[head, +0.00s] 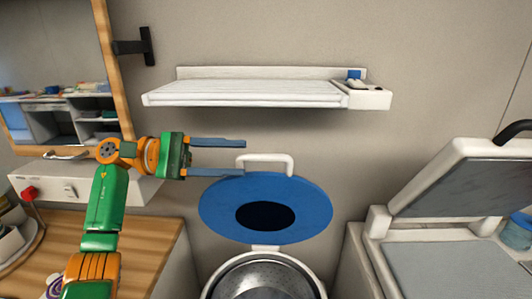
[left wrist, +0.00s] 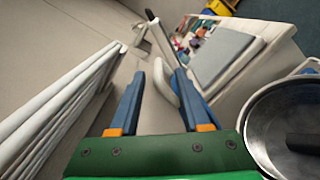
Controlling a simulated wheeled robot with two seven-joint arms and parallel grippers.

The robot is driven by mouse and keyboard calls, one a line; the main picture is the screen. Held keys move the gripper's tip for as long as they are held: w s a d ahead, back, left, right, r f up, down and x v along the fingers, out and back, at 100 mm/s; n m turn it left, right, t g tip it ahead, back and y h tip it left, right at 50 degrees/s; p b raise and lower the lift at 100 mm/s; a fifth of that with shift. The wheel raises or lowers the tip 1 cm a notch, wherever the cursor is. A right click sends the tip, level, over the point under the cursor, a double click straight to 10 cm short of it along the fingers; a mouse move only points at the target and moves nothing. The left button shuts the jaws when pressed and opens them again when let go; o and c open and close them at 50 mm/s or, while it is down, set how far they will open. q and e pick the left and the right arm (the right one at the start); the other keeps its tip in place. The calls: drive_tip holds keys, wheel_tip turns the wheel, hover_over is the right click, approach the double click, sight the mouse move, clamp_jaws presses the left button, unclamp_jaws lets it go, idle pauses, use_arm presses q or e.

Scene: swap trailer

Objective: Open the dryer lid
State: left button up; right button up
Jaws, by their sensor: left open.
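The dryer lid (head: 222,208) is a blue disc with a dark oval centre and a white loop handle (head: 265,157) on its top edge. It stands raised, tilted up behind the round metal drum opening (head: 262,280), with a white hinge piece at its lower edge. My left gripper (head: 245,157) is open, its blue fingers pointing right at the handle's left side. In the left wrist view the white handle (left wrist: 165,84) shows between the fingers, nearer the right one; contact cannot be told. The drum (left wrist: 262,130) shows there at the right. My right gripper is out of view.
A white wall shelf (head: 245,92) hangs above the lid. A white machine with its lid raised (head: 455,180) stands at right. A wooden counter (head: 145,235) and a mirror (head: 65,70) are at left.

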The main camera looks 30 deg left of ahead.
sight(279, 156)
use_arm(q)
drive_tip(key=p+x, duration=0.1)
drive_tip(key=x, duration=0.1)
drive_tip(key=w+x, duration=0.1)
drive_tip(key=x, duration=0.2)
drive_tip(key=shift+a+p, duration=0.1)
drive_tip(key=shift+p, duration=0.3)
drive_tip(key=shift+w+d, duration=0.15)
drive_tip(key=shift+d, duration=0.5)
drive_tip(key=shift+f, duration=0.1)
drive_tip(key=c, duration=0.5)
clamp_jaws()
drive_tip(key=shift+r, duration=0.25)
